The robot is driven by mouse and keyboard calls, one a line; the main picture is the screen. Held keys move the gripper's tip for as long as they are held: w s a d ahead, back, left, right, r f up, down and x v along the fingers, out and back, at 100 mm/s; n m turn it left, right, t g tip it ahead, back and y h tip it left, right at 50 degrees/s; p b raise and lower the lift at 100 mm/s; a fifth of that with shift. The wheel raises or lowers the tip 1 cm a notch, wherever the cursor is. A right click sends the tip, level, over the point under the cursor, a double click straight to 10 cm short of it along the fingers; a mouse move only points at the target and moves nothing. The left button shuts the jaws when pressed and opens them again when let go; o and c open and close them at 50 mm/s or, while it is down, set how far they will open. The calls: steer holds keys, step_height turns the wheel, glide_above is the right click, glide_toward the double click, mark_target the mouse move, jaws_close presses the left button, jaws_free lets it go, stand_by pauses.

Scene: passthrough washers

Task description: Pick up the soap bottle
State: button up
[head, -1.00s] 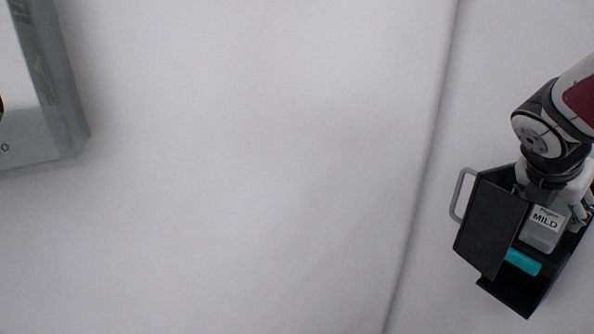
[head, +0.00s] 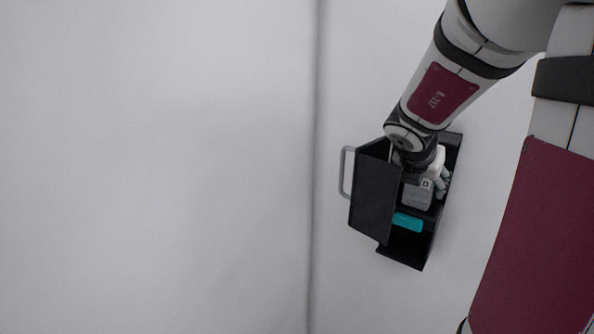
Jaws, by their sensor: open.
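My gripper (head: 442,186) reaches down into the caddy from above, close over the bottle's upper right side. It is open. My wrist hides the top of the bottle, and I cannot tell whether the fingers touch it.
A teal object (head: 407,222) lies in the caddy just below the bottle. A dark panel (head: 373,200) with a grey handle (head: 345,172) forms the caddy's left side. A vertical seam runs down the pale surface to its left. That surface is clear.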

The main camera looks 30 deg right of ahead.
steer(key=c, duration=1)
steer(key=shift+r, duration=0.1)
steer(key=shift+r+p, duration=0.45)
steer(key=shift+p, duration=0.2)
steer(key=shift+r+p, duration=0.25)
steer(key=shift+p, duration=0.1)
